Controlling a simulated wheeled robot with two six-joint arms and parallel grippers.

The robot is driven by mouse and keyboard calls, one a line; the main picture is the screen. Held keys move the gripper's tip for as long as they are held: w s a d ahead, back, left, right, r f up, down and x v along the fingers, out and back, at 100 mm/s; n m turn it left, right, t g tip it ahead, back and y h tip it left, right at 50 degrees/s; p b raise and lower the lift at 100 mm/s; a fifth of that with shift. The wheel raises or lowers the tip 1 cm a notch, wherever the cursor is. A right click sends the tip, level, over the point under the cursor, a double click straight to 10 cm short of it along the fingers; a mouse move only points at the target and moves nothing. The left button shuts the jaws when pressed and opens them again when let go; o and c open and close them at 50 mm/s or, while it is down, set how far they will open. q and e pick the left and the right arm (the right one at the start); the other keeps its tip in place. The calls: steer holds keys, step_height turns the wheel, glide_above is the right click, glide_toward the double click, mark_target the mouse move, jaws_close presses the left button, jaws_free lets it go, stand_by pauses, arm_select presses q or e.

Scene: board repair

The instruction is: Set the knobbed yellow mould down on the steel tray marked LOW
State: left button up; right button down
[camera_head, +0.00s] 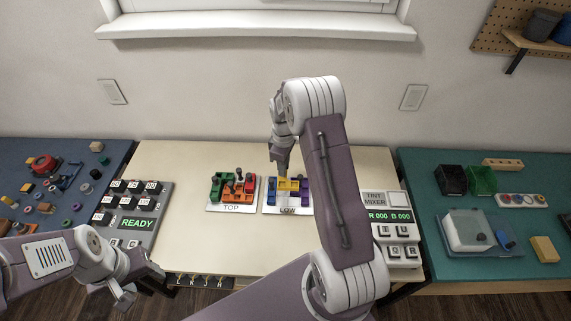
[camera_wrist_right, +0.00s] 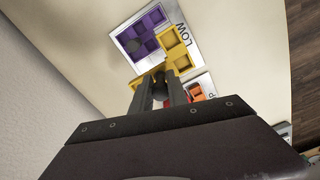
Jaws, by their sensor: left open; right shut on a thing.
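The yellow mould (camera_head: 289,184) is at the steel tray marked LOW (camera_head: 287,210), beside a purple mould (camera_head: 305,190). My right gripper (camera_head: 281,168) is shut on the yellow mould's dark knob from above. In the right wrist view, the gripper fingers (camera_wrist_right: 162,98) close around the knob, and the yellow mould (camera_wrist_right: 176,48) overlaps the LOW tray (camera_wrist_right: 187,22) next to the knobbed purple mould (camera_wrist_right: 148,38). I cannot tell whether the yellow mould touches the tray. My left gripper (camera_head: 124,298) is open and empty at the table's front left.
The TOP tray (camera_head: 230,208) with green, red and orange moulds stands just left of LOW. The tint mixer (camera_head: 398,230) is on the right, partly behind my right arm. A keypad panel reading READY (camera_head: 135,222) is on the left. The table behind the trays is clear.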

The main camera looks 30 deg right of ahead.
mark_target(284, 181)
step_height(284, 181, down, 8)
steer(key=b, duration=0.6)
steer(key=shift+b, duration=0.4)
steer(key=shift+f, duration=0.35)
steer(key=shift+f+b, duration=0.45)
steer(key=shift+b, duration=0.05)
steer(key=c, duration=1.2)
jaws_free()
step_height(284, 181, up, 9)
steer(key=shift+r+p, duration=0.1)
steer(key=shift+p, duration=0.2)
